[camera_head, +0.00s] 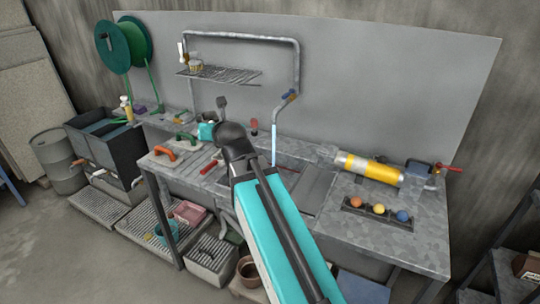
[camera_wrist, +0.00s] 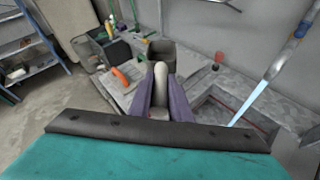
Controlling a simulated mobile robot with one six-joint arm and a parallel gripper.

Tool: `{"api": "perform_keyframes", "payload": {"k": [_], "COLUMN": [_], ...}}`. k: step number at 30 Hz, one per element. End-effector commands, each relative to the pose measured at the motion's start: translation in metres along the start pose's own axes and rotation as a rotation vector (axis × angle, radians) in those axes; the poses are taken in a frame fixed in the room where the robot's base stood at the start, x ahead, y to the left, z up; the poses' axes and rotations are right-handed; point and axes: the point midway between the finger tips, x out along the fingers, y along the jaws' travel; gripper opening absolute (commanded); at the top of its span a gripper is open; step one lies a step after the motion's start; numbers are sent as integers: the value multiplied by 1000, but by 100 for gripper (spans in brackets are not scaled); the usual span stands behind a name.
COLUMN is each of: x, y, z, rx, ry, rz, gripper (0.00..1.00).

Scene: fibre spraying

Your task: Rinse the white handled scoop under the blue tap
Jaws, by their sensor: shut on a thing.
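My gripper (camera_wrist: 160,84) is shut on the pale handle of the white handled scoop (camera_wrist: 160,72) in the wrist view. A dark grey box shape just beyond the handle looks like its pan. The blue tap (camera_head: 290,95) sits on the grey pipe above the sink in the head view. A light blue stream of water (camera_head: 274,145) falls from it; the stream also shows in the wrist view (camera_wrist: 249,103). There the scoop is left of the stream and apart from it. In the head view my arm hides most of my gripper and the scoop.
Orange-handled tools (camera_head: 164,153) lie on the bench left of my arm. A yellow and silver cylinder (camera_head: 368,167) and a rack of coloured balls (camera_head: 378,209) are on the right. A wire shelf (camera_head: 220,74) hangs behind. A green hose reel (camera_head: 124,45) is at the far left.

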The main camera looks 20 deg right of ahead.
Motion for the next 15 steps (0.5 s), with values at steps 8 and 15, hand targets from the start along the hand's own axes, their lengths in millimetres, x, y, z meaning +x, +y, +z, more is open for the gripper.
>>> {"api": "perform_keyframes", "payload": {"k": [8, 15], "x": [-12, -18], "y": [8, 12], "z": [-6, -12], "rx": [-1, -2], "ry": [-1, -2], "rz": [0, 1], "gripper": [0, 0]}}
